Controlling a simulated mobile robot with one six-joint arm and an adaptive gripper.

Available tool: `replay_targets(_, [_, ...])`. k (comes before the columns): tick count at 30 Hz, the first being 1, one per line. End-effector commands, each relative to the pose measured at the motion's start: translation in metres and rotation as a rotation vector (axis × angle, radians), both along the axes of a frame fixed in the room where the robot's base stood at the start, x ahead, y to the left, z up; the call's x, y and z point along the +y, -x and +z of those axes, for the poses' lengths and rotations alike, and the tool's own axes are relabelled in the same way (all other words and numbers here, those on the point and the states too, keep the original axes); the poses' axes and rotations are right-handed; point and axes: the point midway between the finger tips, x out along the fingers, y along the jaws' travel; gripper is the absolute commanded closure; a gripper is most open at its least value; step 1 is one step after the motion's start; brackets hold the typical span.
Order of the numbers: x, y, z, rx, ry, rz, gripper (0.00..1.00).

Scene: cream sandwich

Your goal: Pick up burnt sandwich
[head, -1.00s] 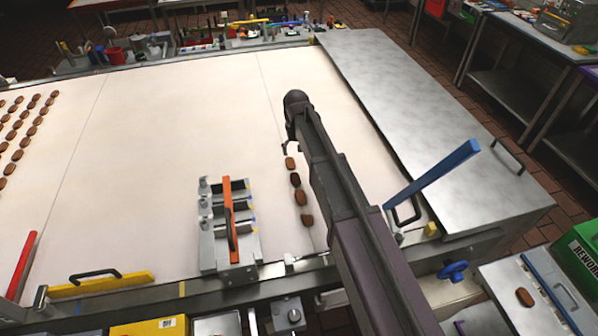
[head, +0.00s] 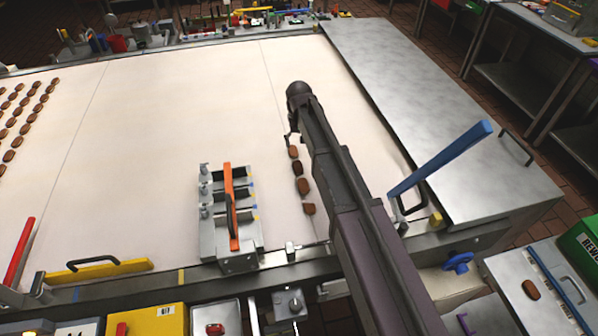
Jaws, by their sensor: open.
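Several small brown sandwiches lie in a short column on the pale belt, just left of my arm; the lowest sandwich (head: 308,208) is clear of it, and the top sandwich (head: 293,152) is right below my gripper. I cannot tell by colour which one is burnt. My gripper (head: 290,138) is open and mostly hidden by my arm.
More sandwiches (head: 28,127) lie in rows at the belt's left. A grey fixture with an orange bar (head: 231,205) stands left of the column. A blue lever (head: 440,160) rises right of my arm. Another sandwich (head: 530,290) sits at lower right. The middle belt (head: 180,120) is clear.

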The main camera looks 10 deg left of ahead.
Motion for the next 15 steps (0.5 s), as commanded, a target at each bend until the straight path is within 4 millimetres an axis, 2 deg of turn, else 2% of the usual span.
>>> replay_targets(1, [0.0, 0.0, -0.008, 0.0, 0.0, 0.0, 0.1])
replay_targets(15, [-0.001, 0.0, -0.045, 0.0, 0.0, -0.001, 0.1])
